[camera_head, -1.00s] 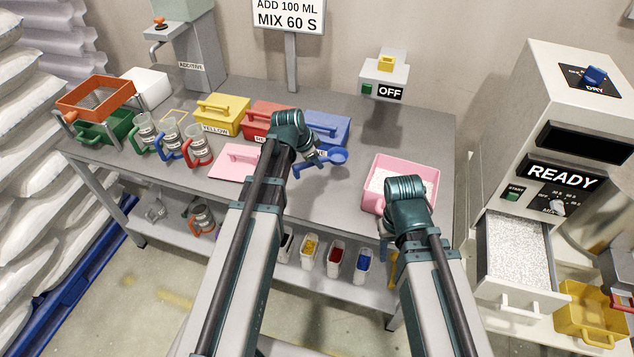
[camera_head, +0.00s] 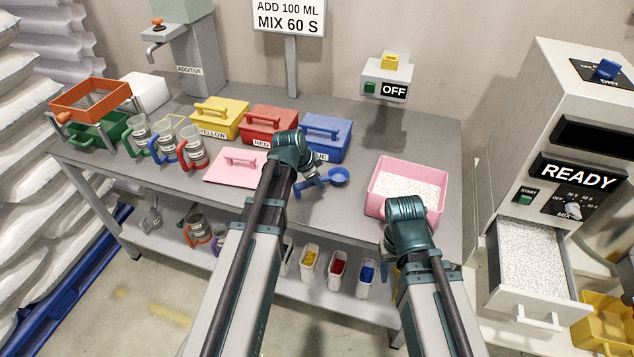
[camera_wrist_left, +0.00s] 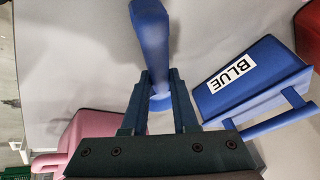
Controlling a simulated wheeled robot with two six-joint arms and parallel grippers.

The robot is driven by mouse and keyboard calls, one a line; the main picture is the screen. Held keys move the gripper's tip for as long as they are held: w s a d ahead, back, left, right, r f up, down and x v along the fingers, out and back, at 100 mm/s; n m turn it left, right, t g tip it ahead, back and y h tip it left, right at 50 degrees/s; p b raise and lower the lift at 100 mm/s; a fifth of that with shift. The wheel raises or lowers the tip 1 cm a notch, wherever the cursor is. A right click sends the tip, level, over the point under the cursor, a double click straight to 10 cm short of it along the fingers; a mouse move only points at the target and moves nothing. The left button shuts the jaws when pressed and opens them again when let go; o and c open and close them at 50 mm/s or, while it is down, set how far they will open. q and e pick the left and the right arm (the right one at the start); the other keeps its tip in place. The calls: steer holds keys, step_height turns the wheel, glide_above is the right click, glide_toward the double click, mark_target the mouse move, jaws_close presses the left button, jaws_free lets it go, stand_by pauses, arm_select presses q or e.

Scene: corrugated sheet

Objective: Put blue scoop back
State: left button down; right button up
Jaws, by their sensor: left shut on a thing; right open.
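The blue scoop (camera_head: 339,176) is in my left gripper (camera_head: 314,183), over the table in front of the blue box (camera_head: 327,140). In the left wrist view, the jaws (camera_wrist_left: 160,85) are shut on the scoop, and a blue part of it (camera_wrist_left: 150,38) sticks out beyond them. The blue box, labelled BLUE (camera_wrist_left: 250,80), has its lid on and stands to the right in that view, apart from the scoop. My right gripper (camera_head: 407,222) is beside the pink tub; its fingers are hidden behind its wrist.
A pink tub (camera_head: 378,205) of white granules stands at the table's right. A pink lid (camera_head: 232,168) lies left of my left arm. Red (camera_head: 268,127) and yellow (camera_head: 218,120) boxes stand beside the blue one. The machine reads READY, with its granule-filled drawer (camera_head: 540,312) open.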

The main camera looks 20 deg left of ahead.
arm_select(q)
steer(key=shift+f, duration=0.15)
steer(key=c, duration=0.7)
jaws_free()
steer(key=shift+r, duration=0.3)
steer(key=p+v, duration=1.1)
steer(key=v, duration=0.1)
steer(key=s+d+n+g+y, duration=0.1)
steer(key=s+d+n, duration=0.1)
steer(key=s+d, duration=0.3)
steer(key=s+d+f+n+g+y, duration=0.1)
steer(key=s+d+n+g, duration=0.1)
steer(key=s+d, duration=0.3)
steer(key=s+d+f+n+g+y, duration=0.1)
steer(key=s+d+n+g, duration=0.1)
steer(key=s+d, duration=0.4)
steer(key=shift+s+d+f+y, duration=0.1)
steer(key=shift+s+f+y, duration=0.05)
steer(key=shift+s, duration=0.45)
steer(key=shift+s+f+y, duration=0.1)
steer(key=shift+s+y, duration=0.05)
steer(key=shift+s, duration=0.45)
